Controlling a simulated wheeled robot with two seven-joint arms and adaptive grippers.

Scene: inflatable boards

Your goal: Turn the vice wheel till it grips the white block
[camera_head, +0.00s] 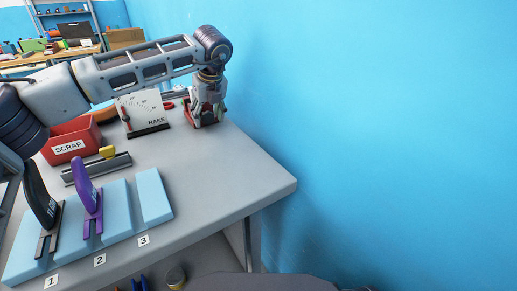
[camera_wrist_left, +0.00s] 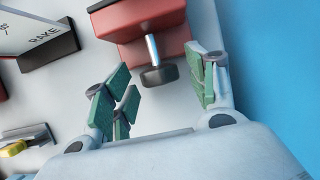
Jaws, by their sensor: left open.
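The red vice (camera_head: 189,113) stands at the far right end of the grey table, mostly hidden behind my left gripper (camera_head: 208,112) in the head view. In the left wrist view the red vice body (camera_wrist_left: 155,22) is at the top. A silver screw runs from it to a dark vice wheel (camera_wrist_left: 158,75). My left gripper (camera_wrist_left: 160,88) is open, with green-padded fingers on either side of the wheel and no visible contact with it. I cannot make out the white block in either view. My right gripper is not in view.
A RAKE gauge board (camera_head: 143,108) stands left of the vice. A red SCRAP bin (camera_head: 70,139) and a rail with a yellow piece (camera_head: 107,152) are further left. Pale blue boards (camera_head: 153,195), two bearing fins, lie in front. A blue wall (camera_head: 360,120) rises right of the table.

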